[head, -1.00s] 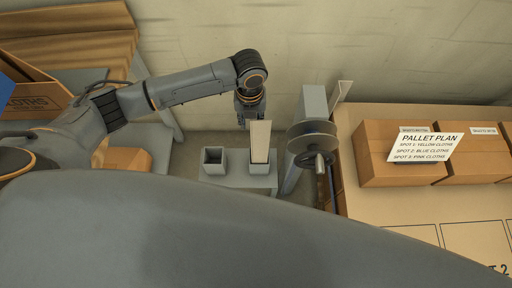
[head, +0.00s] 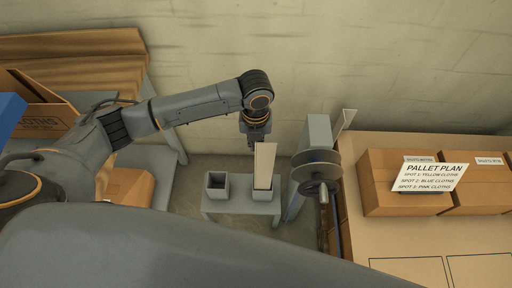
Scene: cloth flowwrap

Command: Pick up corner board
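A pale, tall corner board (head: 265,163) stands nearly upright in the right one of two grey square holders (head: 263,194) on a low grey stand. My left gripper (head: 257,141) points down at the board's top end, just behind or beside it. Its fingertips are small and partly hidden by the board, so I cannot tell whether they touch it or are open or shut. Another pale, angled board (head: 345,122) shows beside the grey post at the pallet. My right gripper is not in view.
The left holder (head: 216,184) looks empty. A grey post (head: 318,135) with a round reel (head: 317,170) stands right of the stand. Cartons (head: 391,200) and a pallet plan sign (head: 431,177) are on the right surface. A shelf with an open cloths box (head: 40,112) is at left.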

